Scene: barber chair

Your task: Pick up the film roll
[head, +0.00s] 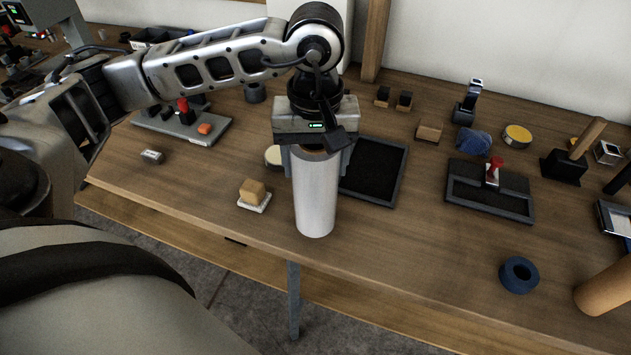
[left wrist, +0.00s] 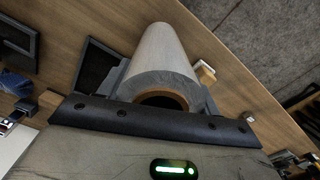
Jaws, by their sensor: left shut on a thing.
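The film roll (head: 316,195) is a pale grey-white cylinder with a brown core. It is upright in the head view, below my left gripper (head: 318,155). My left gripper is shut on the upper end of the roll, with a finger on either side. In the left wrist view the roll (left wrist: 163,62) extends away from the gripper (left wrist: 160,100), its open brown core facing the camera. Whether the roll's lower end touches the table cannot be told. My right gripper is not in view.
The wooden table (head: 410,265) holds a black tray (head: 372,172) just behind the roll and a tan block on a white pad (head: 253,194) to its left. A blue tape ring (head: 519,274) and a brown cylinder (head: 603,288) are at the right. The front middle is clear.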

